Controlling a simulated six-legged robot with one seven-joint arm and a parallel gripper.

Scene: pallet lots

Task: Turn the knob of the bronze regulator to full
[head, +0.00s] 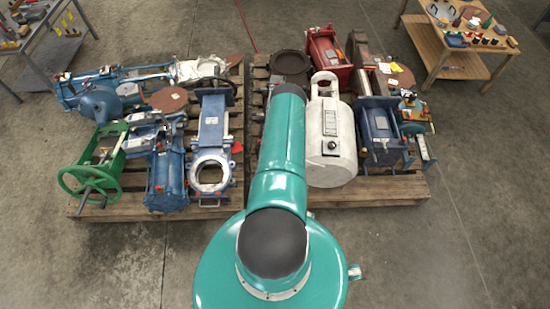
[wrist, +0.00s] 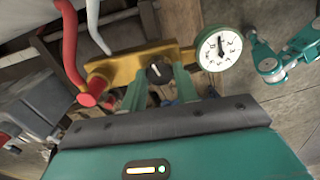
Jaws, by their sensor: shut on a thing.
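The bronze regulator (wrist: 122,68) shows in the wrist view as a golden-yellow body. Its black knob (wrist: 159,73) carries a white pointer mark that leans slightly left of straight up in the picture. A round white gauge with a green rim (wrist: 219,48) sits at the regulator's right end, with a dark needle pointing roughly up. My gripper (wrist: 159,78) has its two green fingers on either side of the knob and is shut on it. In the head view my arm hides the gripper, and I cannot make out the regulator there.
A red bar (wrist: 71,45) and a white pipe (wrist: 95,25) stand close to the regulator's left. In the head view, pallets hold blue machines (head: 212,125), a green valve frame (head: 95,160) and a white tank (head: 331,140). Bare floor lies in front.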

